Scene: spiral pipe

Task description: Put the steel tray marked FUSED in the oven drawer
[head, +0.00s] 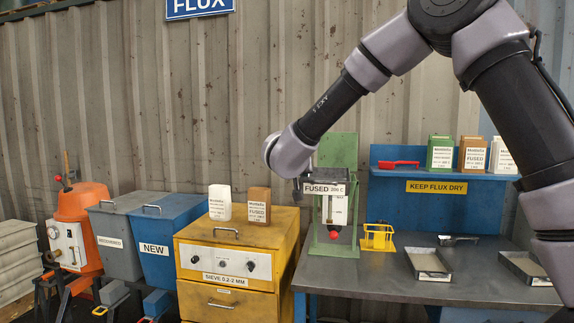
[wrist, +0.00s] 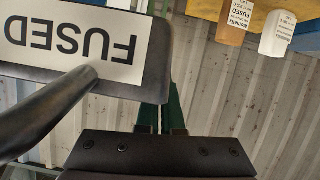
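My gripper (head: 297,186) is at the end of the arm in front of the green stand, its fingers mostly hidden in the head view. A sign reading FUSED (head: 323,188) is right beside it, with a dark part above. In the wrist view a dark plate with the FUSED label (wrist: 72,42) is close and upside down, and a dark bar crosses it. I cannot tell whether my gripper touches it. Two shallow steel trays, one in the middle (head: 446,257) and one at the right (head: 507,259), lie on the bench, their front labels unreadable. I cannot identify the oven drawer.
The yellow cabinet (head: 268,250) labelled SIEVE 0.2-2 MM carries a white and a brown container. Blue and grey bins stand left of it. A yellow frame (head: 378,236) and a small scoop (head: 458,239) are on the grey bench (head: 385,277). A blue shelf (head: 385,185) holds flux containers.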

